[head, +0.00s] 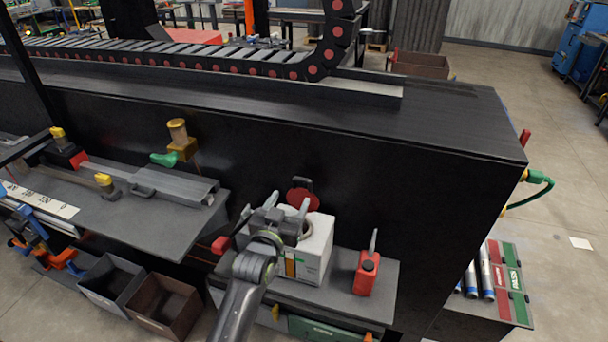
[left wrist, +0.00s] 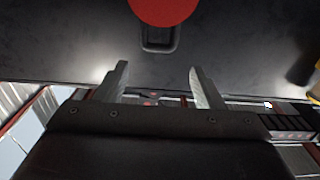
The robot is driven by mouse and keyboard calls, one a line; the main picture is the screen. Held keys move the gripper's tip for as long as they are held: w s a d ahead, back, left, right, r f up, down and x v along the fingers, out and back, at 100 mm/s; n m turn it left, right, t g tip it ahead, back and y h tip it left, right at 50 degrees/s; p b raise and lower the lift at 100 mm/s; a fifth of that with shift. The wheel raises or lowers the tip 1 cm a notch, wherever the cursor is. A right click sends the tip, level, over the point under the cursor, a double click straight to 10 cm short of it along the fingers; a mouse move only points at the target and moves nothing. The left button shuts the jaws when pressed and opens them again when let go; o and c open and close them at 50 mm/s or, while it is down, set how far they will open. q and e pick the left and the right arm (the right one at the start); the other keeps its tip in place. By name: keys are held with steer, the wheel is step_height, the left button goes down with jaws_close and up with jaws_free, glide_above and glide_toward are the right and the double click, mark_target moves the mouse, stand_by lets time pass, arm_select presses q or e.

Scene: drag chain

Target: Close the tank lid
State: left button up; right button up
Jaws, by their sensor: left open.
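The tank (head: 318,252) is a white box on a low grey shelf, with a round opening partly visible on top. Its lid (head: 303,201) is a red disc with a black handle, standing raised at the back of the opening. The lid also shows at the top of the left wrist view (left wrist: 165,9), its black handle (left wrist: 159,38) pointing down. My left gripper (head: 275,208) is in front of and left of the lid. My right gripper is not in view.
A red can (head: 367,273) with a spout stands right of the tank. A black machine wall (head: 400,190) rises close behind. A grey bench (head: 150,218) with tools is at left, and dark bins (head: 165,304) sit below it.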

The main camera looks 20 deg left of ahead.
mark_target(301, 181)
arm_select(q)
steer(key=w, duration=0.5)
steer(key=shift+w+d, duration=0.1)
steer(key=shift+d, duration=0.1)
steer(key=w+b, duration=0.1)
steer(key=w, duration=0.1)
steer(key=w+b, duration=0.1)
steer(key=w, duration=0.1)
steer(key=shift+w+f, duration=0.2)
steer(key=shift+w, duration=0.15)
steer(key=shift+w+r+b, duration=0.1)
steer(key=shift+w+b, duration=0.4)
steer(key=shift+w, duration=0.15)
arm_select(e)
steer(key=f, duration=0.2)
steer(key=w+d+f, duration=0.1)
arm_select(q)
steer(key=shift+r, duration=0.1)
steer(key=shift+c, duration=0.4)
